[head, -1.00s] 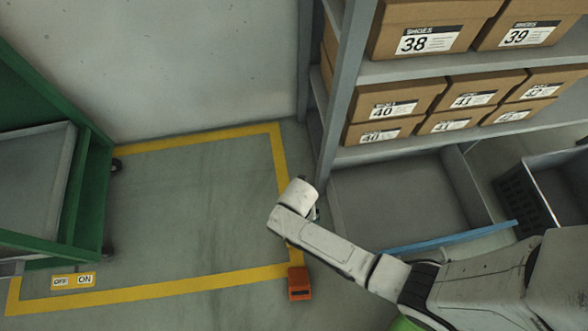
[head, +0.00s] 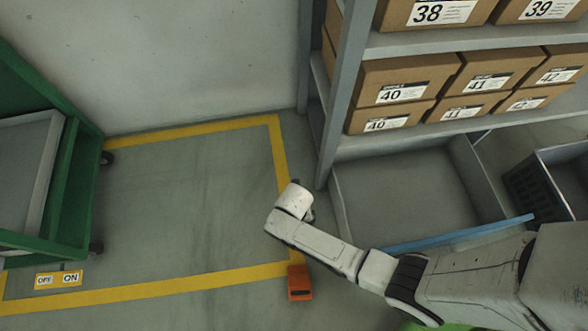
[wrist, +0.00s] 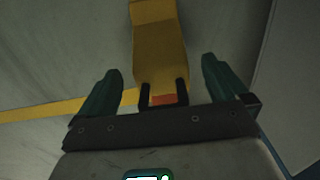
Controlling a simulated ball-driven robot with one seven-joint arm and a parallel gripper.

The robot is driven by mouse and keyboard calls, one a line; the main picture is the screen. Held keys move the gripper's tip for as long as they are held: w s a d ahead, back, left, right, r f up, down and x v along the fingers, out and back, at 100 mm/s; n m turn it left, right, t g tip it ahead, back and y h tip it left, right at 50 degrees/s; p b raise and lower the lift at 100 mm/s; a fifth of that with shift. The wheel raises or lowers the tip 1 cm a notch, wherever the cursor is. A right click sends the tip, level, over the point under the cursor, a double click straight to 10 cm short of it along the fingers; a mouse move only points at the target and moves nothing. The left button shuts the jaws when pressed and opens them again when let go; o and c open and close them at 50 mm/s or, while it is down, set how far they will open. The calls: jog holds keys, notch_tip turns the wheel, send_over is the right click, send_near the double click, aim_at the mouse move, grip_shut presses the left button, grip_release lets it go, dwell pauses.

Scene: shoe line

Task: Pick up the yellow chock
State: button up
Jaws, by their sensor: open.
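A yellow block, which looks like the yellow chock (wrist: 160,45), shows in the wrist view. It extends from the top edge down between my gripper's two dark green fingers. My gripper (wrist: 162,70) is open, with a gap on each side of the block. I cannot tell how far below the fingertips the block lies. In the head view my gripper (head: 309,213) is mostly hidden behind my white wrist, and I do not make out the chock there.
An orange box-like thing (head: 300,284) lies on the floor by the yellow line (head: 190,285). A green cart (head: 75,185) stands at left. A shelf with shoe boxes (head: 400,85) is at right, above a grey bin (head: 400,200). The floor inside the lines is clear.

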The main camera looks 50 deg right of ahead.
notch_tip(320, 180, down, 3)
jog(key=shift+w+r+b, duration=0.1)
jog(key=shift+r+b, duration=0.05)
jog(key=shift+b, duration=0.45)
grip_shut()
dwell(0.5)
